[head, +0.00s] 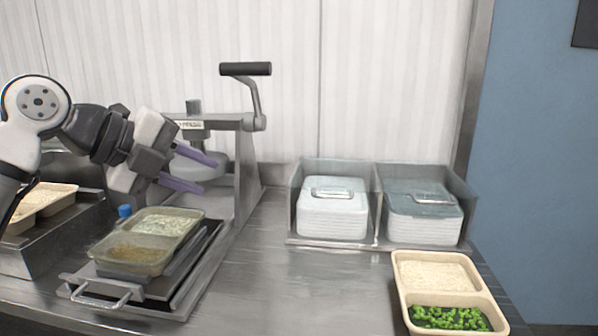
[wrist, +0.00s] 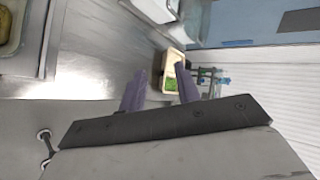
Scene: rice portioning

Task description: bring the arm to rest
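My gripper (head: 203,173) shows at the left of the head view, above the counter and in front of the press machine. Its two purple fingers are apart, pointing right, with nothing seen between them. In the wrist view my gripper (wrist: 158,88) also has its fingers spread. A two-compartment tray (head: 428,272) with rice and green vegetables sits at the right front of the counter. The same tray (wrist: 172,62) shows small between the fingers in the wrist view, well beyond them.
A press machine (head: 247,150) with a black-handled lever stands behind my gripper. A filled, film-covered tray (head: 134,252) lies on its sliding plate. Another tray (head: 48,203) is at the far left. Two lidded containers (head: 333,215) (head: 422,220) stand in a rack. The middle counter (head: 285,285) is clear.

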